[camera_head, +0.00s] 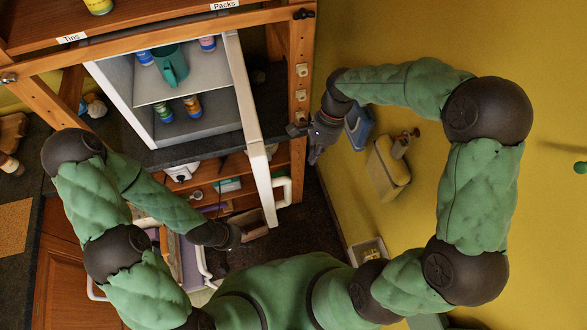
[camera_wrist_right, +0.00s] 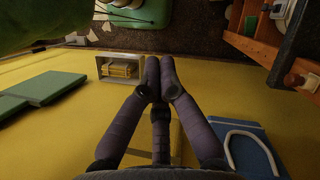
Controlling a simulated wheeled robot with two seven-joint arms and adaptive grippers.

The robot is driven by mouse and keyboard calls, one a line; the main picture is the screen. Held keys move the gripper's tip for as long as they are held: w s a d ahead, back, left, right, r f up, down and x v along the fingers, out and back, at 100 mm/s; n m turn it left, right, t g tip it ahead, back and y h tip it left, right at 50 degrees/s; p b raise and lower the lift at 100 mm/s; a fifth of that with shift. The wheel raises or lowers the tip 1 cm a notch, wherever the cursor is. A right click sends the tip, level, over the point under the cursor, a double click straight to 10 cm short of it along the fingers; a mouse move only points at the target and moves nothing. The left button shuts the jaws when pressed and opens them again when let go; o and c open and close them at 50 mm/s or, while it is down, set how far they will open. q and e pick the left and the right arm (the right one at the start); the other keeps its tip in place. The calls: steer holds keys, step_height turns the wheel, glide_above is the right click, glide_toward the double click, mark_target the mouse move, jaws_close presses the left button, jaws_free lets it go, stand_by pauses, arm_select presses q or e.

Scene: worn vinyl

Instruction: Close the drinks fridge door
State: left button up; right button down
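The drinks fridge (camera_head: 190,75) stands under the wooden frame, with several cans and a teal jug on its shelves. Its white door (camera_head: 250,125) stands open, seen nearly edge-on, and a pale handle (camera_head: 284,192) shows near its lower end. My right gripper (camera_head: 314,156) is to the right of the door, apart from it, by the wooden post. In the right wrist view its fingertips (camera_wrist_right: 158,72) are together with nothing visible between them. My left gripper (camera_head: 236,238) is low, below the fridge and left of the door's lower end; its fingers are too hidden to tell.
A wooden post (camera_head: 299,85) stands between the fridge and the yellow wall. A blue item (camera_head: 358,128) and a yellow container (camera_head: 388,168) are right of my right gripper. Low shelves (camera_head: 215,175) with several items lie below the fridge. Dark floor shows beside the door.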

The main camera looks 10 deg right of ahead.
steer(key=s+a+f+p, duration=0.2)
steer(key=s+a+f, duration=0.2)
steer(key=f, duration=0.5)
steer(key=shift+s+a, duration=0.15)
steer(key=shift+a, duration=1.05)
